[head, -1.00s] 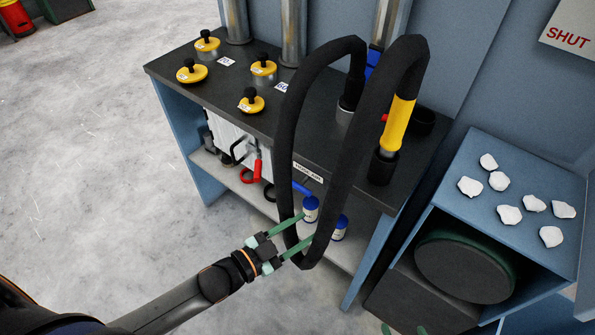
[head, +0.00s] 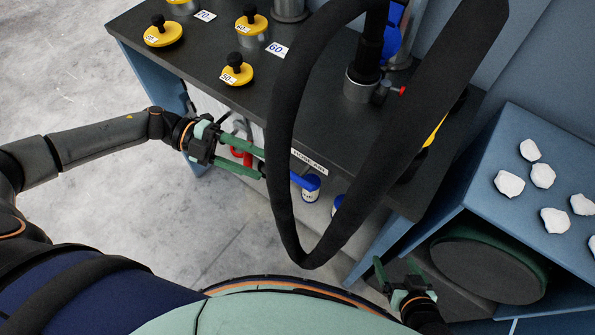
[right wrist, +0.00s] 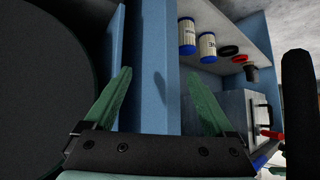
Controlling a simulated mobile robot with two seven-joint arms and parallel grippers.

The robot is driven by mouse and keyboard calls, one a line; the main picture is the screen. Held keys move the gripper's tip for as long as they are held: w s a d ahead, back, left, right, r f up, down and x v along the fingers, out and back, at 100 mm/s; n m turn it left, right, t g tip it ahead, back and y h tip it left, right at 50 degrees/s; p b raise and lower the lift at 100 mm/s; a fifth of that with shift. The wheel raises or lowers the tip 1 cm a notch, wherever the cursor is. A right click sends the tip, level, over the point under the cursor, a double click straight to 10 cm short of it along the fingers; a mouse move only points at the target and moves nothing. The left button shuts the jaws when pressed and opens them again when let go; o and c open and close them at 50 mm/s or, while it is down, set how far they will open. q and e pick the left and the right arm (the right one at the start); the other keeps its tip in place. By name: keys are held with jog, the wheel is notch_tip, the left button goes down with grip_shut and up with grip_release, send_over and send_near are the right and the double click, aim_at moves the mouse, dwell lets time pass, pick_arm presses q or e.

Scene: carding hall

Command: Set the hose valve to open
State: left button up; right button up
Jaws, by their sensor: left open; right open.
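My right gripper (head: 396,266) is open and empty, low in front of the bench's right end. It also shows in the right wrist view (right wrist: 158,76), with nothing between the fingers.
White-and-blue canisters (right wrist: 187,37) stand on the lower shelf. Yellow knobbed weights (head: 163,33) sit on the bench top (head: 210,62). A blue cabinet (head: 478,200) with white tufts stands right. The floor at left is clear.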

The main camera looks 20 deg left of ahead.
aim_at(287, 176)
pick_arm(q)
jog(key=p+x, duration=0.1)
jog(key=x, duration=0.9)
grip_shut()
dwell(1.2)
